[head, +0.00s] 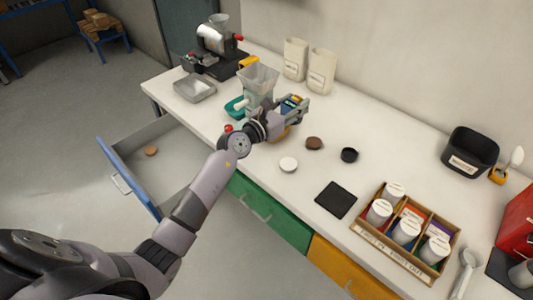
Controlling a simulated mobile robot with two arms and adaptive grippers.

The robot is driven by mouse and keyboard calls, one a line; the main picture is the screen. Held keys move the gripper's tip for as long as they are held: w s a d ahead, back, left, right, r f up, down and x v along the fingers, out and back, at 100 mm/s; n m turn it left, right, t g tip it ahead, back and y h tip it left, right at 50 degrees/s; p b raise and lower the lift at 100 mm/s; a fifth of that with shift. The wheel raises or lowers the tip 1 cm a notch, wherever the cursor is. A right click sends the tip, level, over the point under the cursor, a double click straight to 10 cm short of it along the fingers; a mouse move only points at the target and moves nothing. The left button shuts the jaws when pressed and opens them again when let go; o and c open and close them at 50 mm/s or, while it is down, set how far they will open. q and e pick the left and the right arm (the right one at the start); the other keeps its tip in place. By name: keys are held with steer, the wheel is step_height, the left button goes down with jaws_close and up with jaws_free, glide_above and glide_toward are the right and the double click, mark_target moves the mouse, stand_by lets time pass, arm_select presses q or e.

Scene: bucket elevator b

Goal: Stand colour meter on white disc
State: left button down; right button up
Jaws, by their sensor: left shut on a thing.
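My left gripper (293,112) reaches over the worktop and is shut on a small device with a dark and blue top and some yellow, which looks like the colour meter (291,103). The gripper's fingers hide part of it, and I cannot tell whether its underside touches the worktop. The white disc (288,164) lies flat on the worktop near the front edge, below the gripper in the picture, with nothing on it. My right gripper is not in view.
A brown disc (314,143), a black round piece (349,155) and a black square mat (336,199) lie near the white disc. A hopper (258,82) stands behind my gripper. A wooden box of jars (391,262) is at right. A blue-fronted drawer (128,175) hangs open.

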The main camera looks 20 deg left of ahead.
arm_select(q)
steer(key=f, duration=0.1)
steer(key=f+b, duration=0.1)
steer(key=f, duration=0.1)
steer(key=shift+s+d+f+b, duration=0.2)
steer(key=shift+s+f+b, duration=0.05)
steer(key=shift+s+b, duration=0.05)
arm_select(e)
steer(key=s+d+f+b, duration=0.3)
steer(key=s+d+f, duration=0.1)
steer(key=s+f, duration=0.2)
arm_select(q)
step_height(320, 180, down, 12)
steer(key=b, duration=0.5)
steer(key=shift+w+r+b, duration=0.1)
steer(key=shift+r+b, duration=0.15)
steer(key=shift+b, duration=0.1)
step_height(320, 180, down, 4)
steer(key=b, duration=0.3)
steer(key=shift+r, duration=0.15)
steer(key=shift+f+b, duration=0.35)
steer(key=shift+f, duration=0.05)
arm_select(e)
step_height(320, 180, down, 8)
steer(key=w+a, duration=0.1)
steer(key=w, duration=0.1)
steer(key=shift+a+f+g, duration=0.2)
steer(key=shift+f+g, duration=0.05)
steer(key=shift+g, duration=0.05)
